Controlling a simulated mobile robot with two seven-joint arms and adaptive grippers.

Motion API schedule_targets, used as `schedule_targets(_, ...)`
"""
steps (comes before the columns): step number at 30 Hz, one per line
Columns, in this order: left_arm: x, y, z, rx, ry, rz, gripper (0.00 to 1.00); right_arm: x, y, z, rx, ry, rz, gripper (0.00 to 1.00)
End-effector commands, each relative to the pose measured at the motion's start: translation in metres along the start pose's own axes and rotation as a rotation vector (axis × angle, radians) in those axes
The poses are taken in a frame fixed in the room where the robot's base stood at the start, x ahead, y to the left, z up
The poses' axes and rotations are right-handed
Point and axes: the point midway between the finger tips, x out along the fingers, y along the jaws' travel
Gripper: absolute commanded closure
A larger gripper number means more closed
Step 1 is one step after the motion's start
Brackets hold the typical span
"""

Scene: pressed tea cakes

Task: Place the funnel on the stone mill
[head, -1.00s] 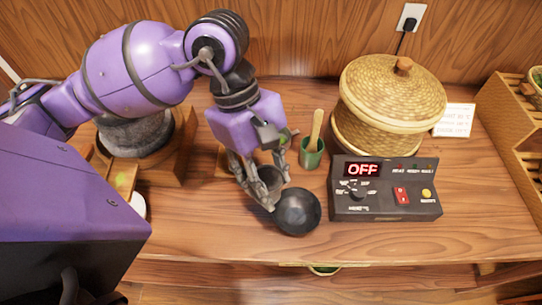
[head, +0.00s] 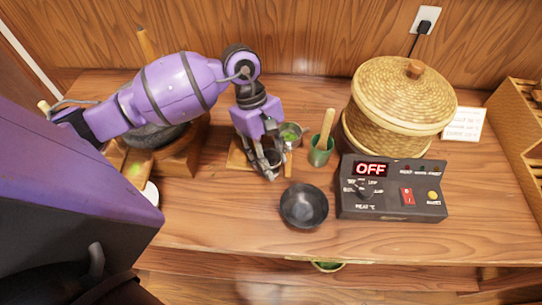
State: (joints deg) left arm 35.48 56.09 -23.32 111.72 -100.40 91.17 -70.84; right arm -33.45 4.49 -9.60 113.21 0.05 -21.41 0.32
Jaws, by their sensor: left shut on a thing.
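My left gripper (head: 267,168) is over the middle of the table, pointing down and shut on a small dark cup-shaped thing (head: 273,156). This may be the funnel, but the fingers hide much of it and I cannot tell its full shape. The stone mill (head: 150,137) is at the left, a grey round stone in a wooden frame (head: 182,157). My left arm passes over it and hides most of its top. The gripper is to the right of the mill, apart from it. My right gripper is not in view.
A black bowl (head: 304,206) stands in front of the gripper. A small metal strainer with green content (head: 290,134) and a green cup with a wooden stick (head: 321,153) are close by. The control box (head: 391,190) and woven basket (head: 402,95) are at the right.

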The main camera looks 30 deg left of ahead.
Motion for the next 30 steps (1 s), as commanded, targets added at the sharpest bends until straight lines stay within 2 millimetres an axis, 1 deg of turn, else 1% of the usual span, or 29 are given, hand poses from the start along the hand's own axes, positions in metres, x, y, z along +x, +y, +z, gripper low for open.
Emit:
schedule_targets(6, 0.000, 0.001, 0.000, 0.001, 0.001, 0.002, 0.89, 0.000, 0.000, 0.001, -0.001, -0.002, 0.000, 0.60)
schedule_targets(13, 0.007, 0.000, -0.003, 0.000, -0.001, -0.001, 0.89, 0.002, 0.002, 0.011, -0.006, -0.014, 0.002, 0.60)
schedule_targets(14, 0.006, 0.000, -0.002, 0.001, 0.000, 0.000, 0.59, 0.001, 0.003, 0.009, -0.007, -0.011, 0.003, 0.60)
schedule_targets(15, 0.006, 0.000, -0.002, 0.000, 0.000, 0.000, 0.54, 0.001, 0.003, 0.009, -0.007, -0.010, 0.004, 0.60)
schedule_targets(26, 0.006, 0.000, -0.002, 0.000, 0.000, 0.000, 0.54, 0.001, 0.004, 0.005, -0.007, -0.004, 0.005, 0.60)
schedule_targets(28, 0.003, 0.000, -0.001, 0.000, 0.001, 0.001, 0.54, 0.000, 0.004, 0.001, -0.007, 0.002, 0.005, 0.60)
schedule_targets(30, -0.005, 0.001, 0.001, 0.001, 0.003, 0.005, 0.54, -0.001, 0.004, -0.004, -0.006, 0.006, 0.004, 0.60)
